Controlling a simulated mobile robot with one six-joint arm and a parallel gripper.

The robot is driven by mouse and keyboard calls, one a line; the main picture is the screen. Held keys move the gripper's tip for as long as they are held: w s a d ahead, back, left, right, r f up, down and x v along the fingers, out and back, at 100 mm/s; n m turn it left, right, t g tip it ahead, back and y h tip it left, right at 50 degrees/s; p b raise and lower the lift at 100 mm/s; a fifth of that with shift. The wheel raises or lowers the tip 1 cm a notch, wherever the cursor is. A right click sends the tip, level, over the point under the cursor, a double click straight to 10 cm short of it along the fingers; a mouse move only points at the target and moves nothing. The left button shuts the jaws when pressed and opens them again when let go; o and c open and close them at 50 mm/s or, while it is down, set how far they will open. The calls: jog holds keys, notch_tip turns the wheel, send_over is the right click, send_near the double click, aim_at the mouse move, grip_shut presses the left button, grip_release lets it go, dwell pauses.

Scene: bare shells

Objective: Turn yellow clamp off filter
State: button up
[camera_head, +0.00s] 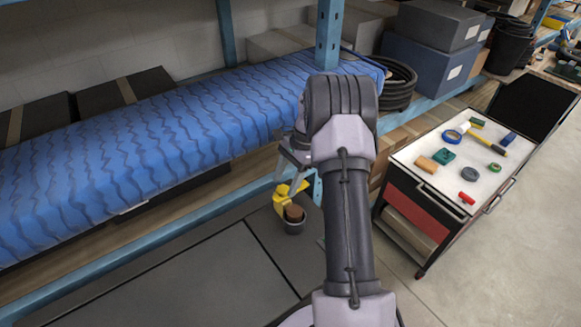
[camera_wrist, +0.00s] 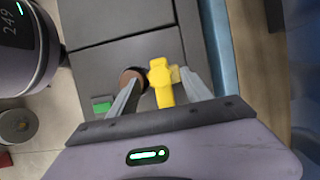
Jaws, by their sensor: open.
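The yellow clamp (camera_head: 288,191) is low beside the blue shelf, at the top of a brown cylindrical filter (camera_head: 294,213). A dark round cup (camera_head: 294,227) surrounds the filter's lower part. In the wrist view the clamp (camera_wrist: 161,92) lies between my two fingers, its head up and its handle toward the palm. The filter (camera_wrist: 132,77) shows just left of the clamp, partly covered by my left finger. My gripper (camera_wrist: 161,72) is open, with gaps on both sides of the clamp's handle. How the clamp meets the filter is hidden.
A blue shelf frame (camera_head: 170,232) runs close beside the clamp, with a blue patterned cover (camera_head: 150,130) above. A tool cart (camera_head: 422,215) with small items on its pale top stands to the right. Grey mats (camera_head: 200,285) lie on the open floor in front.

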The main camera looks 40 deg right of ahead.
jog(key=p+v, duration=0.3)
jog(key=v, duration=1.3)
jog(key=shift+r, duration=0.35)
